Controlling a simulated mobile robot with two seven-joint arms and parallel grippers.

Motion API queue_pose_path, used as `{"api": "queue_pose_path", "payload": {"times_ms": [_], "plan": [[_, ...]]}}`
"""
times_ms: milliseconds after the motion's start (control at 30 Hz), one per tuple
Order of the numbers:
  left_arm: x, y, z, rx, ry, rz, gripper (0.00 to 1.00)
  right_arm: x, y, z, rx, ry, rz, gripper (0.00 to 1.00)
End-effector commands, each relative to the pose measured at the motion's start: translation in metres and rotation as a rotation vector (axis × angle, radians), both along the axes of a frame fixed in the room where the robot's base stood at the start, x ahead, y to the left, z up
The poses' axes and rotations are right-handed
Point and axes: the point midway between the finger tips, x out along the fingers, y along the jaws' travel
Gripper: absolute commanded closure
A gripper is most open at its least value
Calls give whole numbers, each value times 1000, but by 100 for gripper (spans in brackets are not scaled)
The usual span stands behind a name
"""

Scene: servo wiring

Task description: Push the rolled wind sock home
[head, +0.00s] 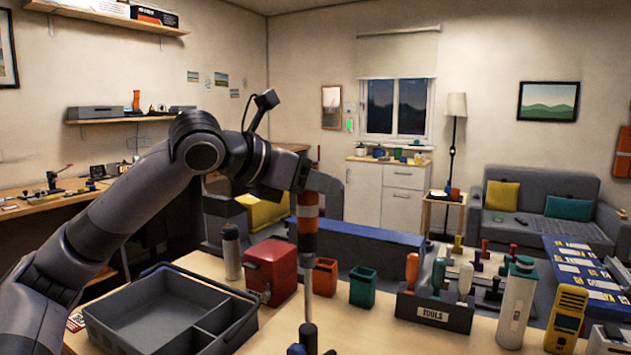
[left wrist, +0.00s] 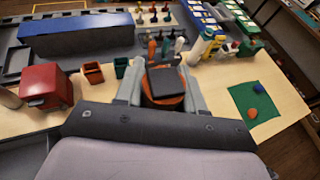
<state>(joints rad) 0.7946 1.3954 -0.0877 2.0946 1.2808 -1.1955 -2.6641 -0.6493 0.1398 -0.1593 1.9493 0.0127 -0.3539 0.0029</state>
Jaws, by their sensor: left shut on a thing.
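The rolled wind sock (head: 307,226), a short cylinder with orange, white and dark bands, stands upright in my left gripper (head: 318,184). In the left wrist view the two fingers (left wrist: 163,92) close on both sides of its orange body (left wrist: 166,103), under a dark square top (left wrist: 165,80). In the head view a thin grey rod (head: 308,290) runs straight down below the roll to a dark foot (head: 308,337) at the bottom edge. I cannot tell whether the roll is around the rod or only in line above it. My right gripper is in no view.
A grey divided tray (head: 150,318) and a red box (head: 271,270) stand to the left. Small orange (head: 325,277) and green (head: 363,287) bins and a tools rack (head: 432,312) stand behind and right. A green mat (left wrist: 254,104) lies at the right in the wrist view.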

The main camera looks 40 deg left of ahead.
Motion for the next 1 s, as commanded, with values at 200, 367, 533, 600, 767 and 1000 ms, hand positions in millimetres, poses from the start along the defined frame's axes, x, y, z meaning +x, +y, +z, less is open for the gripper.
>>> {"api": "queue_pose_path", "payload": {"times_ms": [200,367,533,600,767,1000], "plan": [[0,0,-5,0,0,0,92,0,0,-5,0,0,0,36],[0,0,-9,0,0,0,92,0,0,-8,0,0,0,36],[0,0,-12,0,-1,0,92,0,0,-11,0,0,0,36],[0,0,-12,0,-1,0,92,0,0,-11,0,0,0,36],[0,0,-11,0,0,0,92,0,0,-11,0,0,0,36],[0,0,-11,0,0,0,32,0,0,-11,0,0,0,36]]}}
